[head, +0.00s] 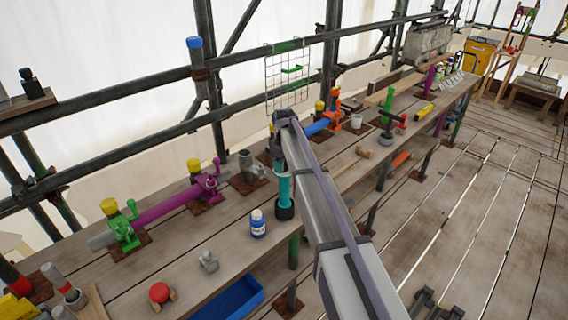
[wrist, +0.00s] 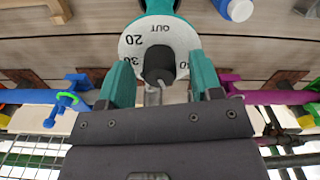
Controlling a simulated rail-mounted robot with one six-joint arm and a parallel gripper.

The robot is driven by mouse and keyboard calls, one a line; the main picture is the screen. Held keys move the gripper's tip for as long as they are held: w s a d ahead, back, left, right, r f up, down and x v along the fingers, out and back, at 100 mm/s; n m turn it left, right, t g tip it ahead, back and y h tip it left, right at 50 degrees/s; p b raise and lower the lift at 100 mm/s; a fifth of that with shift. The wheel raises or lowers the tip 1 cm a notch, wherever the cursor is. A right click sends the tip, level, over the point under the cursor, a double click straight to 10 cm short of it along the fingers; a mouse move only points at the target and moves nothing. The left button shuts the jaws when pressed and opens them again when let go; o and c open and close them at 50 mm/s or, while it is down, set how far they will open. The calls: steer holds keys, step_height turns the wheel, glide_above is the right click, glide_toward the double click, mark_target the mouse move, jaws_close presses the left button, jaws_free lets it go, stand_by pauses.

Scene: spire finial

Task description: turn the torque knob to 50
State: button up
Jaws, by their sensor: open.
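The torque knob is the dark grip (wrist: 158,62) at the middle of a round white dial (wrist: 181,38) in the wrist view. The dial reads OUT, 20 and 30, with a partly hidden 50 at its right edge. I cannot make out a pointer or the setting. A teal body (wrist: 158,5) sits beyond the dial. My gripper (wrist: 162,66) has its teal fingers open, one on each side of the knob; contact cannot be told. In the head view, a teal upright piece (head: 283,188) with a black lower end is below my arm's end; the dial is hidden there.
A white-capped blue bottle (head: 258,223) stands beside the teal piece. A purple tube (head: 165,207) in clamps lies to the left, an orange clamp (head: 334,114) to the right. A wire grid (head: 287,80) hangs behind. Scaffold rails run along the back. A blue bin (head: 234,298) is below the front edge.

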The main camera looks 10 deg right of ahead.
step_height(320, 180, up, 11)
steer(key=p, duration=1.1)
steer(key=s+f+m+b, duration=0.3)
steer(key=s+f+b, duration=0.2)
steer(key=s, duration=0.7)
steer(key=s+f+m+b, duration=0.3)
steer(key=s+f+b, duration=0.2)
steer(key=s, duration=0.7)
steer(key=s+f+m+b, duration=0.2)
steer(key=s+f+b, duration=0.3)
steer(key=s, duration=0.7)
steer(key=shift+s+d+m, duration=0.2)
steer(key=shift+s+m, duration=0.1)
steer(key=shift+m, duration=0.1)
